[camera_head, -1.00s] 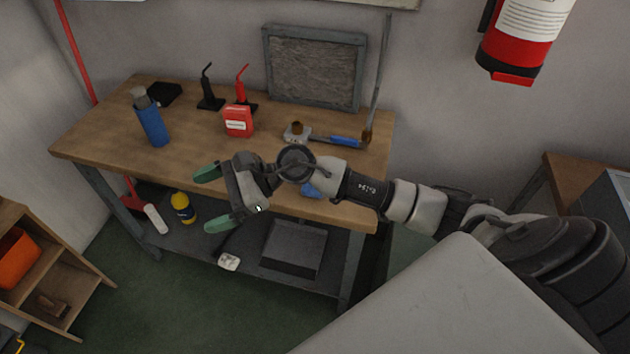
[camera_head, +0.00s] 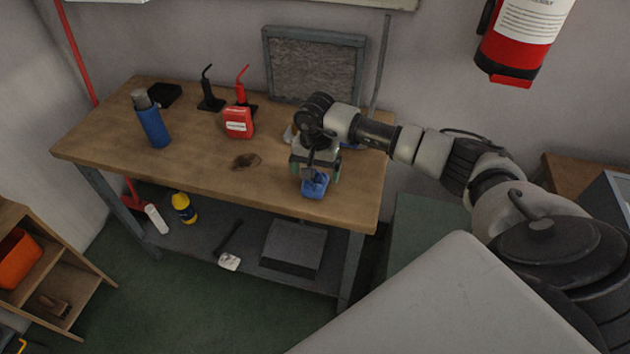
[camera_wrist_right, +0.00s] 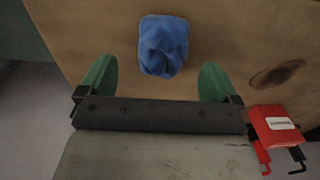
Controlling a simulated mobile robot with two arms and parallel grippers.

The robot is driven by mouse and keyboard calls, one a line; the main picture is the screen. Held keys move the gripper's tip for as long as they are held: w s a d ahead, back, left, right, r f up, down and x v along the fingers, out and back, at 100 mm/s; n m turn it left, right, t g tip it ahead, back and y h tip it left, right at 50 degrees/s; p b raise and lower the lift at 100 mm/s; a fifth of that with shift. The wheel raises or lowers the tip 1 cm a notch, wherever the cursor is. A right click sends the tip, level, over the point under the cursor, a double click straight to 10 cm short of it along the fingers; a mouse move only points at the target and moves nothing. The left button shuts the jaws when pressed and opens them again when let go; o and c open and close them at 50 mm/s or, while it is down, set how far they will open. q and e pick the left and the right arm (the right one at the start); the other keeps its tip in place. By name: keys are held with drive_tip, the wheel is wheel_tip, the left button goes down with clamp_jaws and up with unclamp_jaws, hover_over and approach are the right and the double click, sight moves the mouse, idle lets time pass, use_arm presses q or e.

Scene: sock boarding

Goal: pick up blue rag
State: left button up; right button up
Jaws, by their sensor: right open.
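The blue rag (camera_head: 314,187) lies crumpled on the wooden workbench (camera_head: 200,165) near its front edge, toward the right. My right gripper (camera_head: 316,176) points down above the rag, with green fingertips on either side of it in the head view. In the right wrist view the rag (camera_wrist_right: 163,46) shows whole, ahead of and between the two spread green fingers of the gripper (camera_wrist_right: 157,80). The gripper is open and empty. I cannot tell its exact height above the rag. My left gripper is in neither view.
A red container (camera_head: 238,123), a blue bottle (camera_head: 153,125) and black and red upright tools stand behind and to the left. A framed grey panel (camera_head: 313,65) stands at the back. A lower shelf (camera_head: 205,240) holds several items.

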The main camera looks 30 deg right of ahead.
sight(315, 181)
drive_tip(key=shift+f, duration=0.45)
drive_tip(key=f, duration=0.1)
drive_tip(key=f+p, duration=0.1)
drive_tip(key=f, duration=0.2)
drive_tip(key=shift+w+d+f, duration=0.1)
drive_tip(key=shift+w+f, duration=0.05)
drive_tip(key=shift+w, duration=0.15)
drive_tip(key=shift+c, duration=0.2)
drive_tip(key=c, duration=0.9)
drive_tip(key=shift+c, duration=0.2)
